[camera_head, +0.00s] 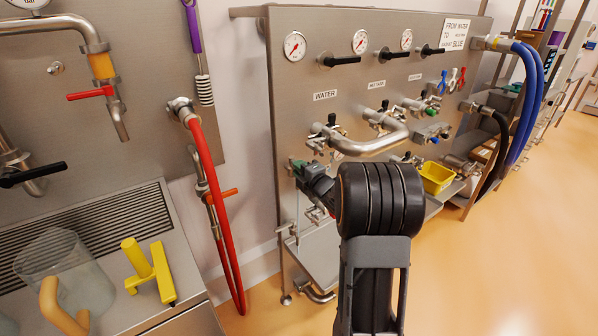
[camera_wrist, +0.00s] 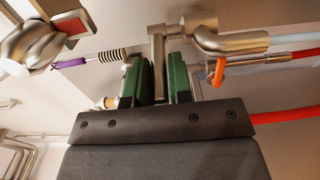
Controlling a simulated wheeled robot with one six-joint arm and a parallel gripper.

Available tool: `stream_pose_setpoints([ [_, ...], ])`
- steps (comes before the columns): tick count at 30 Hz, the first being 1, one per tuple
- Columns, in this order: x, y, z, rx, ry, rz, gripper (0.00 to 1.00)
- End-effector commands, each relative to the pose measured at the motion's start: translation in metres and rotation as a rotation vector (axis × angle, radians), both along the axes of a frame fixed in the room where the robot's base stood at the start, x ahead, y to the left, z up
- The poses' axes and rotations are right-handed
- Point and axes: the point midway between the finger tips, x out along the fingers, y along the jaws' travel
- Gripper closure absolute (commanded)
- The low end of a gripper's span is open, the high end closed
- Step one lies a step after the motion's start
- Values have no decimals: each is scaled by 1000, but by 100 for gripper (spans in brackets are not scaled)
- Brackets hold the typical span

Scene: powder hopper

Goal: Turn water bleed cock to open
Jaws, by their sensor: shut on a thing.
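My gripper (camera_wrist: 157,62) has its two green-padded fingers on either side of a short metal lever, which I take to be the handle of the water bleed cock (camera_wrist: 157,44). The lever joins a metal pipe body to its right in the wrist view. In the head view my gripper (camera_head: 299,165) is at the left edge of the steel panel, below the WATER label (camera_head: 325,95). My gripper and arm hide most of the cock there. A thin pale tube (camera_head: 298,212) hangs just below. The lever's exact setting is hard to tell.
A red hose (camera_head: 204,170) with an orange handle (camera_head: 226,193) hangs left of my gripper. A curved steel pipe (camera_head: 370,144) and valves project to its right. A yellow bin (camera_head: 437,178) sits on the lower shelf. The orange floor (camera_head: 500,250) is clear at right.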

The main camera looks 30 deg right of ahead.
Motion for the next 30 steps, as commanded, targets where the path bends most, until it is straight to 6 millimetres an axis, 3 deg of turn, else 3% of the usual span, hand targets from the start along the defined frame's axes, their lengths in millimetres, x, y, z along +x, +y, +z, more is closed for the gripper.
stream_pose_setpoints([
  [30,0,-12,-1,-1,-1,-7,97],
])
